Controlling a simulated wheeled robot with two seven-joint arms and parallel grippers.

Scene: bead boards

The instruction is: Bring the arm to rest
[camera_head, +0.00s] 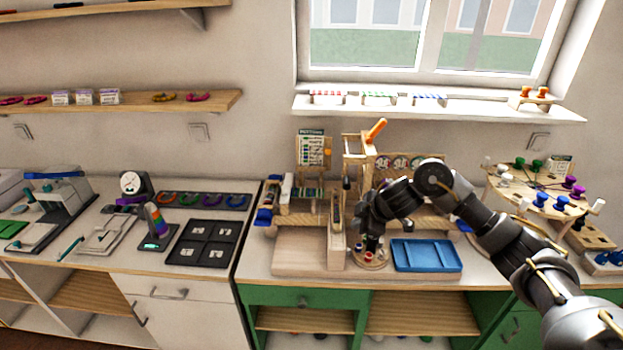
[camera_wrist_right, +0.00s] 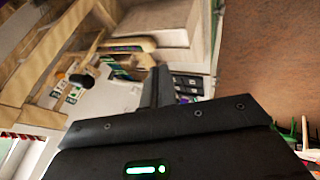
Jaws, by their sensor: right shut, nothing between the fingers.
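My right arm comes in from the right in the head view and reaches over the middle counter. My right gripper (camera_head: 369,250) points down over a small round wooden stand (camera_head: 372,263), between a wooden block and a blue tray. Its fingers are hard to make out there. In the right wrist view the fingers (camera_wrist_right: 160,88) are together, with nothing held between them. I cannot tell whether the gripper touches the stand. My left gripper is not in view.
A blue tray (camera_head: 426,256) lies right of the gripper, and a wooden block (camera_head: 300,252) lies left of it. A wooden frame with an orange handle (camera_head: 376,130) stands behind. A round wooden rack (camera_head: 538,188) with coloured spools stands at the right. The window sill (camera_head: 440,108) is above.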

